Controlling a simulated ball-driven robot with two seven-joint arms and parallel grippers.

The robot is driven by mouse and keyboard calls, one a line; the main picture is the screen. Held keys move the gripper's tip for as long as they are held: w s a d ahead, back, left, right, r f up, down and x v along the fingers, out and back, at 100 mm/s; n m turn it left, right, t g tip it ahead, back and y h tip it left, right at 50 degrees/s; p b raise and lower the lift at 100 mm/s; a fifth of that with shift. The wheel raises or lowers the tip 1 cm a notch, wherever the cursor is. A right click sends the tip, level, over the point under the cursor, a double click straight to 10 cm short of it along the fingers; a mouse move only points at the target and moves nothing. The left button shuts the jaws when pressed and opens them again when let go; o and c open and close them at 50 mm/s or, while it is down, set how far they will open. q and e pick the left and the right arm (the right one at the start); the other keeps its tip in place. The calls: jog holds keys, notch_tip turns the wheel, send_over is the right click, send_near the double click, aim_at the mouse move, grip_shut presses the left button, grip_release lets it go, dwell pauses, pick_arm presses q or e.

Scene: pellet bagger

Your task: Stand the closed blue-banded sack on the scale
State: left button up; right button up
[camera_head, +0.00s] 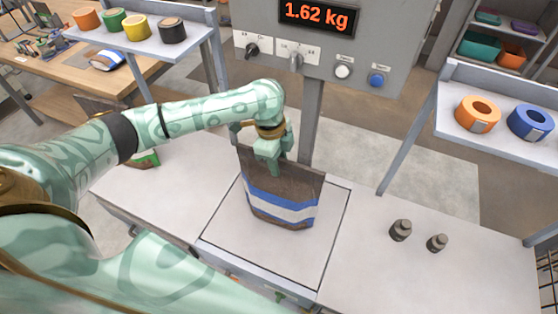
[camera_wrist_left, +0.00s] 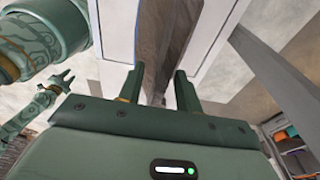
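The blue-banded sack (camera_head: 280,198) is brown with a blue and white band and stands upright on the scale plate (camera_head: 222,228), a little tilted. The scale display (camera_head: 316,14) reads 1.62 kg. My left gripper (camera_head: 272,160) is at the sack's top edge. In the left wrist view its fingers (camera_wrist_left: 160,88) are apart, with the brown sack (camera_wrist_left: 155,45) between them and room beside it, so it looks open. The hand hides part of the sack's top. My right gripper (camera_wrist_left: 57,84) shows small in the left wrist view, its fingers spread and empty.
Two small grey weights (camera_head: 400,230) stand right of the scale. A green-banded sack (camera_head: 148,158) is left of it, partly behind my arm. Tape rolls lie on the right shelf (camera_head: 502,90) and left shelf (camera_head: 150,55). The scale post (camera_head: 311,120) rises behind the sack.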

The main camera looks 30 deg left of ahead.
pick_arm(q)
notch_tip(320, 180, up, 15)
jog(key=a+p, duration=0.2)
jog(key=p, duration=0.2)
